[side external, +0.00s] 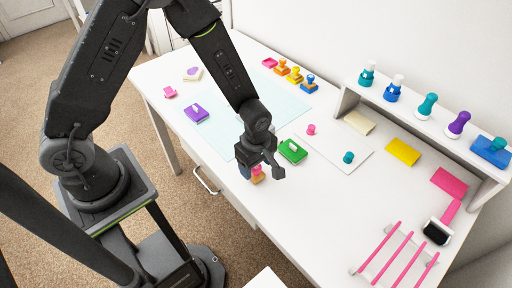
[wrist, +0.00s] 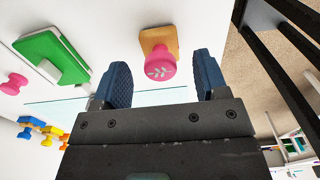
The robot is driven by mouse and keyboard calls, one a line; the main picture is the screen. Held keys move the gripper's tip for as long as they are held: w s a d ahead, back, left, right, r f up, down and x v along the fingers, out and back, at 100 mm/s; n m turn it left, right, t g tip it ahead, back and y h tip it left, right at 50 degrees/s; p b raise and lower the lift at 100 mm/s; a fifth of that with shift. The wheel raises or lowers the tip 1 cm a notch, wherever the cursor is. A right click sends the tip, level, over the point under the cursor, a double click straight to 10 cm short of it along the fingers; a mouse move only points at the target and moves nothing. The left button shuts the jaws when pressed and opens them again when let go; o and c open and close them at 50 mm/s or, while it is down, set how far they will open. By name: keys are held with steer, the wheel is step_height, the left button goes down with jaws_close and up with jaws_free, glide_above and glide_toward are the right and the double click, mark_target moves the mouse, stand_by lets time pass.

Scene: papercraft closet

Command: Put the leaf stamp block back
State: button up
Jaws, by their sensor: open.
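The leaf stamp block (side external: 258,175) stands near the table's front edge in the side view, partly hidden by my gripper (side external: 263,171). In the wrist view, the leaf stamp block (wrist: 158,42) has an orange-tan base and a pink knob with a white leaf mark. My gripper (wrist: 163,78) is open there, its two blue fingers apart, with the knob near the gap between them. I cannot tell if either finger touches it. Several coloured stamps, including an orange one (side external: 282,68), a yellow one (side external: 295,75) and a blue one (side external: 309,82), stand in a row at the table's back.
A green pad (side external: 292,151) lies right of my gripper. A pink knob (side external: 311,129) and teal knob (side external: 348,157) stand near a white sheet (side external: 335,162). A raised shelf (side external: 416,122) with several stamps runs along the wall.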

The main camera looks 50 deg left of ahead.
steer(key=s+a+r+m+t, duration=0.15)
steer(key=r+m, duration=0.25)
steer(key=r, duration=0.7)
steer(key=s+a+r+m+t, duration=0.15)
steer(key=r+m, duration=0.25)
steer(key=r, duration=0.7)
steer(key=s+a+r+m+t, duration=0.2)
steer(key=s+a+r+m, duration=0.2)
steer(key=s+r+m, duration=0.3)
steer(key=s+m, duration=0.3)
steer(key=shift+s+a+r+t, duration=0.3)
steer(key=shift+s+a+r, duration=0.05)
steer(key=shift+s+r, duration=0.05)
